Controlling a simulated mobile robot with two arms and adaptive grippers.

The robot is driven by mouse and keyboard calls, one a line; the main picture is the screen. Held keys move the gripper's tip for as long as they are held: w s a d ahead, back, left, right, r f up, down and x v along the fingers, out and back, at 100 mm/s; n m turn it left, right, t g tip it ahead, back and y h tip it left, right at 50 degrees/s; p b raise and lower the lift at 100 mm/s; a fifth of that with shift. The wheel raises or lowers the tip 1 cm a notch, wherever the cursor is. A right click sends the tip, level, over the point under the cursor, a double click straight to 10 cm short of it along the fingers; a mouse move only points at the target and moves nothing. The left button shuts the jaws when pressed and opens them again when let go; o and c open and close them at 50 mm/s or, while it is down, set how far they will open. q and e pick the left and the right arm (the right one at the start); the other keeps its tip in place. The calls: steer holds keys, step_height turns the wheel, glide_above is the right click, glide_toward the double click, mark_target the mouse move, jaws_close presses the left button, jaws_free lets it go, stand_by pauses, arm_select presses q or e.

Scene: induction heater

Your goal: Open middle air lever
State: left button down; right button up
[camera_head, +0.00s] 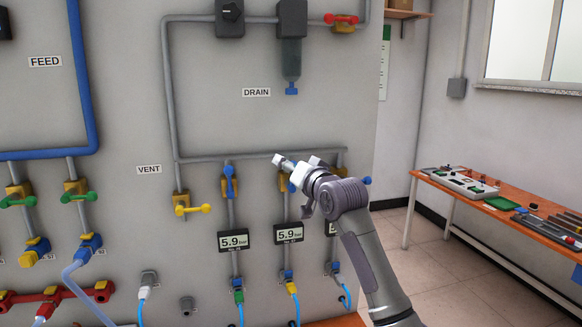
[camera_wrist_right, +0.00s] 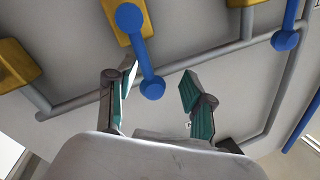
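The middle air lever, blue on a yellow valve, is mostly hidden behind my right gripper (camera_head: 284,161) in the head view. In the right wrist view a blue lever (camera_wrist_right: 141,55) with round ends appears in front of the open right gripper (camera_wrist_right: 158,72). Its lower ball lies between the two fingers in the picture; I see no clear contact. The left air lever (camera_head: 230,181) stands upright, in line with its pipe. A blue knob (camera_head: 367,181) shows just right of my gripper. My left gripper is not in view.
Pressure displays (camera_head: 233,239) reading 5.9 bar sit below the levers. A grey pipe (camera_head: 230,156) runs above them. A yellow vent lever (camera_head: 195,209) is to the left. Another blue lever (camera_wrist_right: 286,38) is at the right in the wrist view. An orange workbench (camera_head: 443,186) stands at right.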

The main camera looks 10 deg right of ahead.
steer(key=shift+d, duration=0.15)
steer(key=shift+s+d, duration=0.1)
steer(key=shift+s, duration=0.05)
steer(key=shift+s+d, duration=0.15)
steer(key=shift+s, duration=0.15)
steer(key=v, duration=1.1)
steer(key=shift+a, duration=0.2)
steer(key=shift+f, duration=0.15)
